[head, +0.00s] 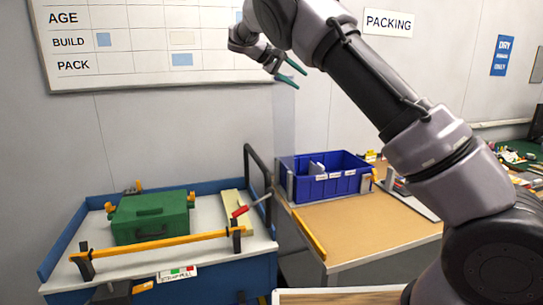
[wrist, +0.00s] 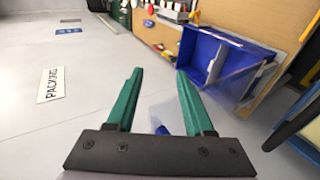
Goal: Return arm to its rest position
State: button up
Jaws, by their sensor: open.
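My gripper (head: 289,74) is raised high in the head view, in front of the wall and the lower right corner of the wall chart. Its two green fingers are spread apart with nothing between them. My arm reaches from the lower right up to the top middle of the head view. No object is touching the fingers.
A blue divided bin (head: 340,185) stands on the tan-topped table (head: 370,228). A green case (head: 150,217) sits on the blue-edged cart (head: 205,265) behind a yellow bar (head: 160,243). A red-handled clamp (head: 240,211) is at the cart's right. The air around my gripper is clear.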

jog(key=s+d+m+g+y, duration=0.3)
jog(key=s+d+y, duration=0.5)
jog(key=s+d, duration=0.85)
jog(key=s+f+m+t+y, duration=0.1)
jog(key=s+m+t+y, duration=0.3)
jog(key=s, duration=2)
jog(key=shift+s+a+f+m+t+y, duration=0.2)
jog(key=shift+s+f+m+t+y, duration=0.15)
jog(key=shift+m+t, duration=0.35)
